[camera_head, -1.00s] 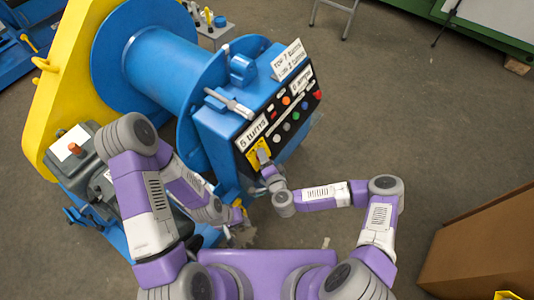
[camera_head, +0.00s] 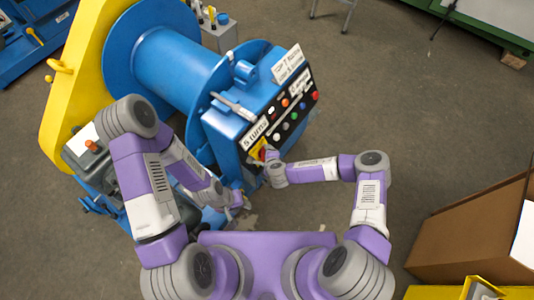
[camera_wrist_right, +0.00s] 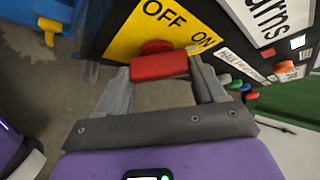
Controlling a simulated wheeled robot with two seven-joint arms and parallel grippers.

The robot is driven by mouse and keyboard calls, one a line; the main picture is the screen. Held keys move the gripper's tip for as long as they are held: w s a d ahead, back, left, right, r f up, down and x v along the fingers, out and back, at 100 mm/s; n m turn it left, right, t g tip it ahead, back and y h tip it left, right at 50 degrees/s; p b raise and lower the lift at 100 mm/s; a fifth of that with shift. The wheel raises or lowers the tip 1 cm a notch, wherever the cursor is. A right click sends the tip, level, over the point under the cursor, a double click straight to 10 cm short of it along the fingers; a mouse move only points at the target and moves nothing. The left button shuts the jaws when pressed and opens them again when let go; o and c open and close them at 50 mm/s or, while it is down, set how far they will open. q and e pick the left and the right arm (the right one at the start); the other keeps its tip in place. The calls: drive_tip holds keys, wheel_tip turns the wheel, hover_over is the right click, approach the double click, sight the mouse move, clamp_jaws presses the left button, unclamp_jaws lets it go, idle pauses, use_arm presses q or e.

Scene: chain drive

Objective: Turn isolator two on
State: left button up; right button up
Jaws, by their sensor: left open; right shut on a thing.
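The isolator is a red handle (camera_wrist_right: 159,67) on a yellow plate (camera_wrist_right: 140,34) marked OFF and ON. The handle's right end is close to the word ON in the right wrist view. My right gripper (camera_wrist_right: 161,74) is shut on the red handle, with one finger at each end of it. In the head view the yellow plate (camera_head: 257,150) sits at the lower left corner of the black panel, partly hidden by my right gripper (camera_head: 268,155). My left gripper (camera_head: 238,203) is open and empty, low beside the blue machine. No isolator number is readable.
The black panel (camera_head: 287,118) carries several coloured buttons and white labels, on a blue winch machine (camera_head: 225,125) with a yellow guard (camera_head: 75,70). A brown box (camera_head: 470,235) stands at the right. The floor between is clear.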

drive_tip(key=shift+r+m+p, duration=0.1)
drive_tip(key=shift+m+p, duration=0.2)
idle(0.4)
drive_tip(key=o, duration=1)
drive_tip(key=shift+o, duration=0.2)
drive_tip(key=p+v, duration=0.1)
drive_tip(key=v, duration=0.6)
drive_tip(key=shift+r, duration=0.25)
drive_tip(key=shift+d, duration=0.1)
